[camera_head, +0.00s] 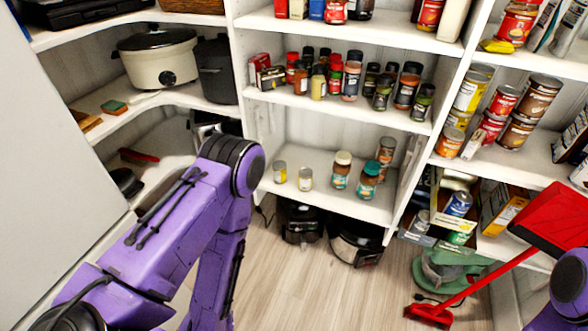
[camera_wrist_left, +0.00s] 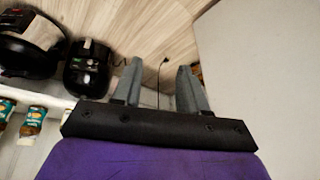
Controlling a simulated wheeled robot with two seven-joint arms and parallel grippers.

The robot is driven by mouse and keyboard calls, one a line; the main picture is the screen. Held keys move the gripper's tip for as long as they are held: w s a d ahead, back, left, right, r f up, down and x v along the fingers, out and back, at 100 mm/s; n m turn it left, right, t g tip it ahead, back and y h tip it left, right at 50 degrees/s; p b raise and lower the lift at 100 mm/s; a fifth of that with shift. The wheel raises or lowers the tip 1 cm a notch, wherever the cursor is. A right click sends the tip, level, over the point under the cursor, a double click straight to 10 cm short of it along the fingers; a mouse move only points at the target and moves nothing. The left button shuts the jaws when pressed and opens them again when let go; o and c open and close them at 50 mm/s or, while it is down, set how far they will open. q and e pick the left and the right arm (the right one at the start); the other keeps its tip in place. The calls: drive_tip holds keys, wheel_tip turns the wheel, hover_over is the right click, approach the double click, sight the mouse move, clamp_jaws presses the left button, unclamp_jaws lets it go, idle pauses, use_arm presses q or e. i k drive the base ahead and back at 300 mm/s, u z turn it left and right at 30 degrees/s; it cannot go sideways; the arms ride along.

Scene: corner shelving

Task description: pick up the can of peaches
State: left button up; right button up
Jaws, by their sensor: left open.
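Several cans stand on the right shelving in the head view, among them a yellow can (camera_head: 471,91) and an orange-labelled can (camera_head: 450,140). The labels are too small for me to tell which can, if any, holds peaches. Two small cans (camera_head: 305,179) with pale labels stand on the low middle shelf. My left gripper (camera_wrist_left: 160,82) is open and empty in the left wrist view, with wood floor beyond its fingers and no can between them. In the head view my purple left arm bends downward and I cannot make out its fingers. My right gripper is out of view.
Jars (camera_head: 341,169) stand on the low middle shelf (camera_head: 322,203). Black appliances (camera_head: 355,240) sit on the floor below; they also show in the left wrist view (camera_wrist_left: 87,68). A red broom (camera_head: 468,292) leans at the right. The wood floor (camera_head: 300,290) is open in front.

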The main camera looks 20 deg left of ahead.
sight(279, 167)
drive_tip(key=i, duration=1.05)
drive_tip(key=u, duration=0.3)
